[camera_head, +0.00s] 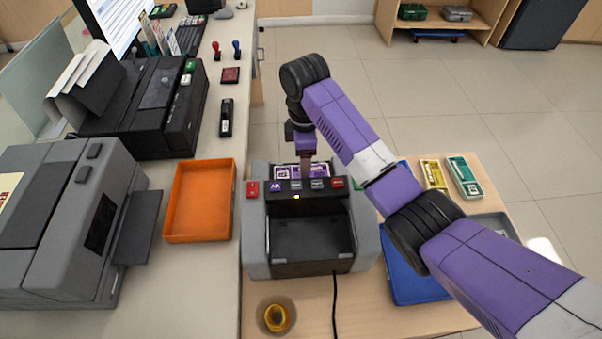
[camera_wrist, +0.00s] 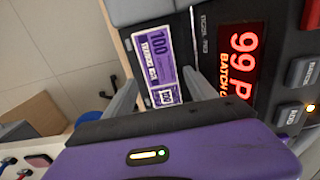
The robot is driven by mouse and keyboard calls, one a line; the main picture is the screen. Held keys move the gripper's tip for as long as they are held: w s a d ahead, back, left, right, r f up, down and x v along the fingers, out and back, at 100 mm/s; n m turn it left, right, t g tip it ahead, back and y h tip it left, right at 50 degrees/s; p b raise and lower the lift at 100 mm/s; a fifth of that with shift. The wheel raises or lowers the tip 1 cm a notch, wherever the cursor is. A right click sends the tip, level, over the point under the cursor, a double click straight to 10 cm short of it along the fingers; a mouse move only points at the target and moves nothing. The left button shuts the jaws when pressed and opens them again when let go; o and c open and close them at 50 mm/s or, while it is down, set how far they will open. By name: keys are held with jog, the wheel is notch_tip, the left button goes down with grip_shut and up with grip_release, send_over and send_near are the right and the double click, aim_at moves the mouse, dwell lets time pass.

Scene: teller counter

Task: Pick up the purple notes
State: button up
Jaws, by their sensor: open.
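The purple notes (camera_head: 301,172) sit in the top of the grey and black note counter (camera_head: 256,235), behind its row of buttons. In the wrist view the purple notes (camera_wrist: 155,62) show a "100" print and lie close ahead of my gripper. My gripper (camera_head: 306,166) is above the back of the counter, pointing down. In the wrist view its two grey fingers (camera_wrist: 160,97) are apart, one to each side of the notes' near end. I cannot tell whether they touch the notes. The counter's red display (camera_wrist: 241,65) is lit.
An orange tray (camera_head: 200,238) lies left of the counter, and a blue tray (camera_head: 408,283) lies to its right, partly behind my arm. Yellow notes (camera_head: 433,174) and green notes (camera_head: 464,177) lie at the right. A small bowl (camera_head: 264,325) and a black cable are in front.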

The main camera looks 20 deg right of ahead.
notch_tip(320, 180, down, 5)
jog(key=shift+r, duration=0.1)
jog(key=c, duration=1.4)
jog(key=shift+o, duration=0.2)
notch_tip(320, 180, up, 20)
jog(key=p, duration=0.7)
